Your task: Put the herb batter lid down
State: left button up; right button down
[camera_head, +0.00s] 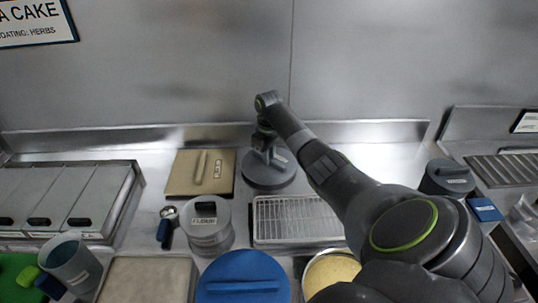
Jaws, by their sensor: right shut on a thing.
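My right arm reaches from the lower right to the back of the counter. My right gripper (265,143) points down and is shut on the upright handle of a round dark grey lid (268,176), which I take for the herb batter lid. The lid is level, between the tan board and the wire rack's far side. I cannot tell if it touches the counter. An open round tub (332,270) of yellowish contents stands at the front, partly hidden by my arm. My left gripper is out of view.
A tan board (183,182) lies left of the lid, and a wire rack (290,222) in front. A grey lidded tub (207,236) and a blue lid (243,270) are nearer. A dark pot (447,178) stands right. The back wall is close behind.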

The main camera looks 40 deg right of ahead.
jog(key=shift+f, duration=0.15)
jog(key=c, duration=1.4)
grip_release()
notch_tip(320, 180, up, 10)
jog(key=shift+f+b, duration=0.2)
jog(key=shift+b, duration=0.9)
notch_tip(320, 180, up, 3)
jog(key=shift+f+p, duration=0.15)
jog(key=shift+p, duration=0.5)
jog(key=shift+f, duration=0.1)
